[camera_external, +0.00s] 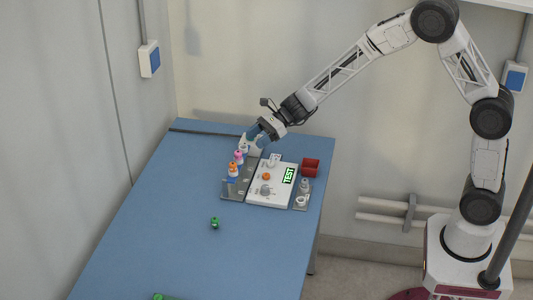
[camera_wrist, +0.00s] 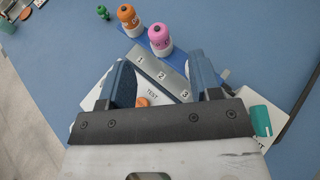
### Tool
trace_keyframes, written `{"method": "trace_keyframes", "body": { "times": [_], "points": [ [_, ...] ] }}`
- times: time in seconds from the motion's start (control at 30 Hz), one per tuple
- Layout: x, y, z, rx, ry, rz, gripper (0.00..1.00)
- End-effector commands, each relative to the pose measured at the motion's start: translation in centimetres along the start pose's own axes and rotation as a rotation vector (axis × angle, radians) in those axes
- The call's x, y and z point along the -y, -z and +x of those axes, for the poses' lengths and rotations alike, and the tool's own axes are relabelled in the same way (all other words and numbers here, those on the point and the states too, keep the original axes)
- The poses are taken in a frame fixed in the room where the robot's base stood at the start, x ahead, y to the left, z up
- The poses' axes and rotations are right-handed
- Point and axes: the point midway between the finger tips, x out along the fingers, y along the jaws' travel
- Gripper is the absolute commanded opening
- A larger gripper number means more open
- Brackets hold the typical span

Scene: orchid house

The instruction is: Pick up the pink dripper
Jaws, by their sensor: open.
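The pink dripper (camera_external: 238,156) is a small bottle with a pink top and white lower part, upright at the left edge of the grey plate (camera_external: 233,192). In the wrist view the pink dripper (camera_wrist: 160,36) stands beyond the numbered strip of the plate, just past my fingertips and roughly centred between them. My gripper (camera_external: 252,138) is at the back of the plate, close to the dripper. In the wrist view my gripper (camera_wrist: 160,62) has its two blue fingers wide apart with no object gripped. The dripper is apart from both fingers.
An orange-topped bottle (camera_wrist: 128,17) stands close beside the pink one. A white TEST board (camera_external: 257,195) with an orange knob (camera_external: 267,176) lies to the right, with a red box (camera_external: 311,166) beyond. A small green item (camera_external: 215,222) sits on the open blue table (camera_external: 165,235).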

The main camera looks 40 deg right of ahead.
Motion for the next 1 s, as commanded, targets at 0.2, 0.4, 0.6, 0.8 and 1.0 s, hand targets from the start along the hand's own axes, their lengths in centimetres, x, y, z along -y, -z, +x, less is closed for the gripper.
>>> {"method": "trace_keyframes", "body": {
  "times": [0.2,0.4,0.6,0.8,1.0],
  "points": [
    [-0.1,0.0,1.6,0.0,-0.002,0.001,0.58],
    [-0.1,0.0,1.6,0.0,-0.001,0.0,0.58],
    [-0.1,0.0,1.9,0.0,-0.001,0.0,0.58],
    [-0.2,0.0,3.3,0.0,-0.003,0.0,0.58],
    [-0.3,0.0,5.6,-0.001,-0.002,0.0,0.58]
  ]
}}
